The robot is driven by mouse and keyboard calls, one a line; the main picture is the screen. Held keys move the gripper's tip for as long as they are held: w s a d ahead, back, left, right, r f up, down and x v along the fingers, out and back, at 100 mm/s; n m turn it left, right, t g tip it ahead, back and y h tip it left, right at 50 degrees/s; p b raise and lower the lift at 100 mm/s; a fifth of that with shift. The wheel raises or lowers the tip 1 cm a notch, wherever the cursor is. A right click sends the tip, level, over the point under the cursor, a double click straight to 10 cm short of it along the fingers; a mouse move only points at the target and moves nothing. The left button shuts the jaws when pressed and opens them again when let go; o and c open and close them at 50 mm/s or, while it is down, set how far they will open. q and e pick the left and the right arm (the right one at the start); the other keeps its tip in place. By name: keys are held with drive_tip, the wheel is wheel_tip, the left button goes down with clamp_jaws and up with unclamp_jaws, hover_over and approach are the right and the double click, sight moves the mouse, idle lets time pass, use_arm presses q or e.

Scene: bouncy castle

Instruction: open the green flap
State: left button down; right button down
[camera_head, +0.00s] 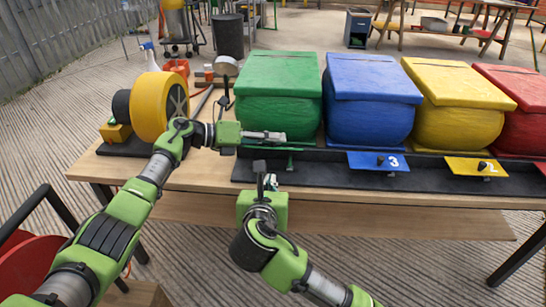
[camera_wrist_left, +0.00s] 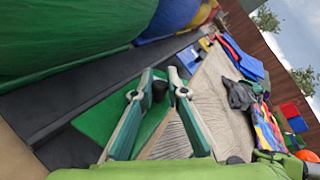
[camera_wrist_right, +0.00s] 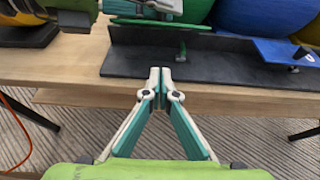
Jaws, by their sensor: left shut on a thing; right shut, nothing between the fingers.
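The green flap (camera_wrist_left: 105,112) is below the green bin (camera_head: 277,95), at the black base's front edge. In the left wrist view a dark knob (camera_wrist_left: 159,89) on it sits between my left gripper's (camera_wrist_left: 160,84) fingertips. In the head view my left gripper (camera_head: 284,136) lies in front of the green bin and hides much of the flap. In the right wrist view the flap (camera_wrist_right: 165,24) shows as a thin, nearly level green edge, standing out from the black base. My right gripper (camera_wrist_right: 161,82) is shut and empty, in front of the table edge, apart from the flap.
Blue (camera_head: 371,98), yellow (camera_head: 455,102) and red (camera_head: 514,95) bins stand right of the green one. The blue flap (camera_head: 378,161) and yellow flap (camera_head: 476,167) jut forward with dark knobs. A yellow reel (camera_head: 152,107) stands left. The table front (camera_head: 330,191) is bare.

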use_arm(q)
drive_tip(key=shift+f, duration=0.1)
use_arm(e)
drive_tip(key=x, duration=0.7)
drive_tip(key=shift+w+r, duration=1.35)
drive_tip(key=shift+r, duration=0.15)
